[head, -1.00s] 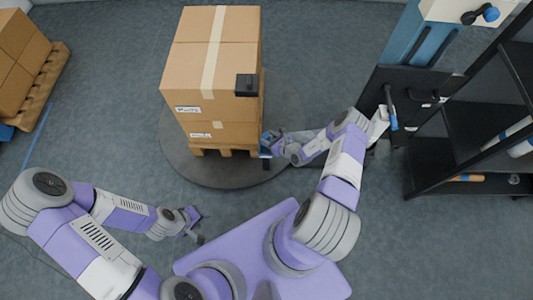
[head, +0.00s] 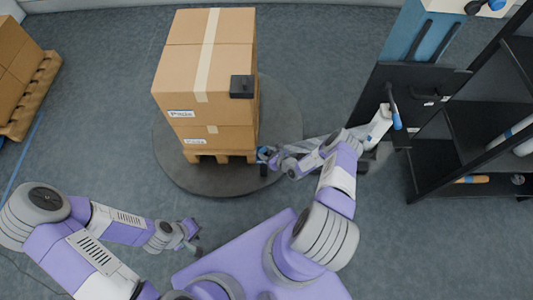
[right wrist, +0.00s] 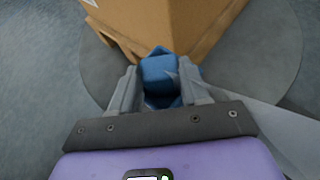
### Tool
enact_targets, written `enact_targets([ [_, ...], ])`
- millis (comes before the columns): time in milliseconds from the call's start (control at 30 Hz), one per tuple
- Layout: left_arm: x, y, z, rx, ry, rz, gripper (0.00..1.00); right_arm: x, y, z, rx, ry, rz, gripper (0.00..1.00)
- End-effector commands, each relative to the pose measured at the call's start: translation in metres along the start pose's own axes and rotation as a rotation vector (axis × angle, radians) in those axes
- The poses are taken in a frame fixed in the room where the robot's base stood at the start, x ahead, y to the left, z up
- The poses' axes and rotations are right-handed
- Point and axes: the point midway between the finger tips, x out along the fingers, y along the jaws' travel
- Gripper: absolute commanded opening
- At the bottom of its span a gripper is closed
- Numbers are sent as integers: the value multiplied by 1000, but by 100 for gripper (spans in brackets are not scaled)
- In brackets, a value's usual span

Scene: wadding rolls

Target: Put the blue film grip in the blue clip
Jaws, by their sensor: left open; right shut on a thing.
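My right gripper (head: 268,155) is beside the near right corner of the wooden pallet. In the right wrist view its fingers (right wrist: 158,90) are shut on a blue piece (right wrist: 160,68), which I take as the blue film grip. A slightly darker blue part shows just under it; I cannot tell if this is the blue clip or part of the grip. A pale, see-through film (head: 325,143) runs from the gripper to the wrapping machine at the right. My left gripper (head: 193,238) is open and empty, low over the floor.
Stacked cartons (head: 205,75) stand on the pallet (head: 222,157) on a round turntable (head: 205,182). The wrapping machine (head: 410,85) and a black shelf (head: 450,160) stand right. Another loaded pallet (head: 35,95) is far left.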

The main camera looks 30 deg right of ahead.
Motion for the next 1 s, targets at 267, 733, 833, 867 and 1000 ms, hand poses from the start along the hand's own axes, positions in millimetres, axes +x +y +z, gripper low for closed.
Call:
enact_targets([
  [267,0,0,0,0,0,0,44,2,0,-3,1,0,0,56],
  [733,-17,6,1,0,0,0,44,-33,-1,3,4,2,-2,56],
  [833,-27,10,1,0,0,0,44,-56,-1,4,2,3,-2,56],
  [867,-29,11,1,0,0,0,44,-62,-1,4,2,2,-2,56],
  [1000,-39,15,2,0,0,0,44,-91,0,3,3,2,-2,56],
])
